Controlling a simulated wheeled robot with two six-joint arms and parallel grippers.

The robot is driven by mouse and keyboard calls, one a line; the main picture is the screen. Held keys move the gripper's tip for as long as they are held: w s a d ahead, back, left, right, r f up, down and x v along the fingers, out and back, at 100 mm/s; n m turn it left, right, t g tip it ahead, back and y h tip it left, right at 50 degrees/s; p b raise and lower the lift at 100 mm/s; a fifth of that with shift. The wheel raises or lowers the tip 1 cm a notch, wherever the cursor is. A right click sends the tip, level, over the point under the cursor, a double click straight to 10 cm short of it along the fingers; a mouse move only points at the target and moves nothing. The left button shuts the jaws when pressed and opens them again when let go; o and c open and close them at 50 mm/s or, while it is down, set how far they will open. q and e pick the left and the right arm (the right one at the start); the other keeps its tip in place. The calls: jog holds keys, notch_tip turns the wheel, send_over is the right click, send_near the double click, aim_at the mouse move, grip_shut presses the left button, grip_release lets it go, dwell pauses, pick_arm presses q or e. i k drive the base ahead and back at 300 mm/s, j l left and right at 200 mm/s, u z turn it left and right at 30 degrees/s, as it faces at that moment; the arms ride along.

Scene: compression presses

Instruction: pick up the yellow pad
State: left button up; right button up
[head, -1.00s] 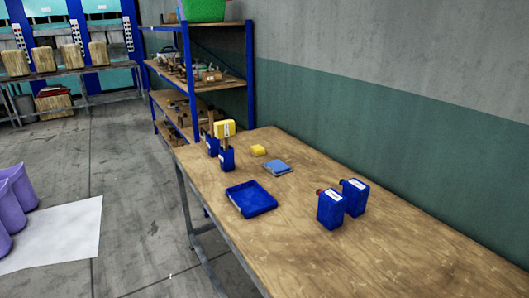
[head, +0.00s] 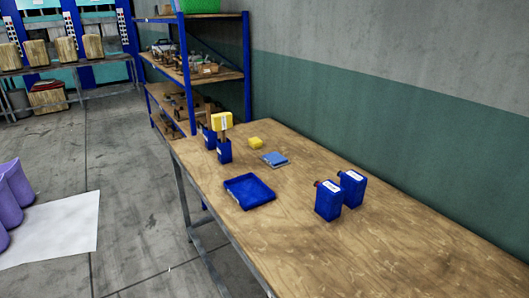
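A small yellow pad (head: 256,143) lies on the wooden table (head: 340,250), towards its far end near the wall. A flat light-blue pad or cloth (head: 274,159) lies just in front of it, to the right. A larger yellow block (head: 221,121) sits higher up, above the blue containers at the table's far left corner. Neither of my grippers shows in the head view.
A blue tray (head: 249,191) lies near the table's left edge. Two blue containers (head: 328,200) stand right of it, and blue containers (head: 224,151) stand at the far left corner. A shelf rack (head: 185,80) stands behind the table.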

aim_at(256, 143)
jog(key=i+j, duration=0.15)
jog(key=j, duration=0.25)
jog(key=i+j+z, duration=0.1)
jog(key=j, duration=0.3)
jog(key=i+j, duration=0.25)
jog(key=j, duration=0.15)
jog(key=i+j+z, duration=0.1)
jog(key=j, duration=0.25)
jog(key=i+j, duration=0.15)
jog(key=j, duration=0.3)
jog(key=i+j+z, duration=0.1)
jog(key=j, duration=0.3)
jog(key=i, duration=0.05)
